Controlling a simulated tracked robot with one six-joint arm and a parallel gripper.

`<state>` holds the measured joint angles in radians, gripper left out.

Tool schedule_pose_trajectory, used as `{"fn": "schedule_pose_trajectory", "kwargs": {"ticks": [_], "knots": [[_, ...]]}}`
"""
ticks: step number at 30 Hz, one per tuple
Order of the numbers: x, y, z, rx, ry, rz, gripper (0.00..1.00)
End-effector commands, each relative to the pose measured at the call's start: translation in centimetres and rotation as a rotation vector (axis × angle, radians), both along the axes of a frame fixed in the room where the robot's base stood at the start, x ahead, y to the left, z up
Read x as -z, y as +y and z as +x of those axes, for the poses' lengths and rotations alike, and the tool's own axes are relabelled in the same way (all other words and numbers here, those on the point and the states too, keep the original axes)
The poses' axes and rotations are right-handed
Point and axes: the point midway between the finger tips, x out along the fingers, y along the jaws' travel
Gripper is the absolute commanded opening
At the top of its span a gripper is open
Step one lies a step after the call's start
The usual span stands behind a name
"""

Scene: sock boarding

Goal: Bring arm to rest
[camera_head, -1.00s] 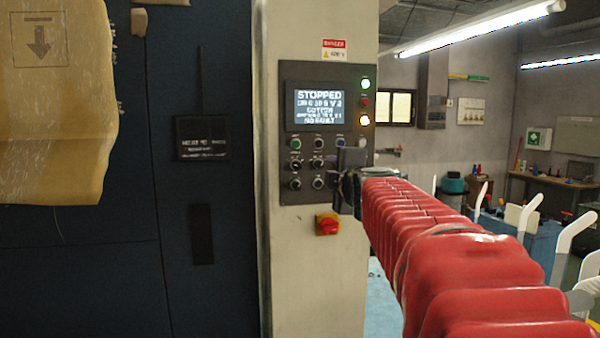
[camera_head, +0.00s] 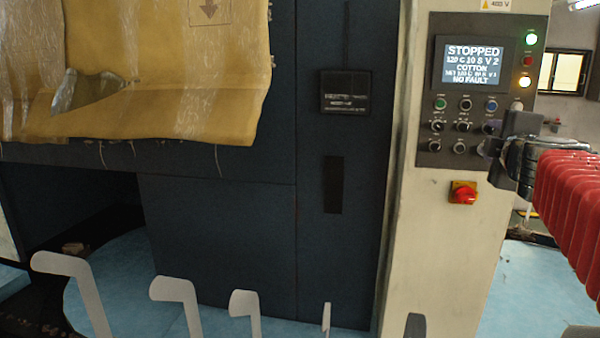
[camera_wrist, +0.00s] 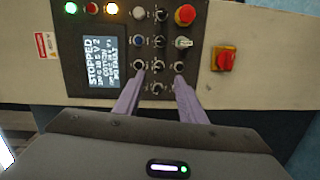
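My arm in its red ribbed sleeve (camera_head: 572,205) reaches in from the right edge of the head view. My gripper (camera_head: 492,155) is in front of the lower right part of the control panel (camera_head: 425,88). In the wrist view my gripper's two purple fingers (camera_wrist: 157,88) point at the knobs of the panel (camera_wrist: 77,77) and stand apart with a gap between them. Nothing is held in that gap. I cannot tell whether a fingertip touches a knob. The screen (camera_head: 470,62) reads STOPPED, COTTON, NO FAULT. A green and a yellow lamp are lit.
A red and yellow rotary switch (camera_head: 463,194) sits below the panel. White foot-shaped forms (camera_head: 175,292) stand along the front. A tan sheet (camera_head: 200,85) hangs over the dark machine at the left. Blue floor (camera_head: 130,275) shows behind the forms.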

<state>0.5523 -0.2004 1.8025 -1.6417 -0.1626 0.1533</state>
Motion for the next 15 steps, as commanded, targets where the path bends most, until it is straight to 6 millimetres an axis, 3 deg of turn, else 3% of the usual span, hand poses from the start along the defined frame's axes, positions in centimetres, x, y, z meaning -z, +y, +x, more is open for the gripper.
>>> {"fn": "schedule_pose_trajectory", "kwargs": {"ticks": [4, 9, 15], "knots": [[1.7, -2.6, -1.2, 0.118, -0.027, 0.097, 0.37], [5.8, -4.9, -4.1, 0.288, -0.048, 0.280, 0.37], [11.5, -4.1, -7.8, 0.446, -0.037, 0.509, 0.37]]}}
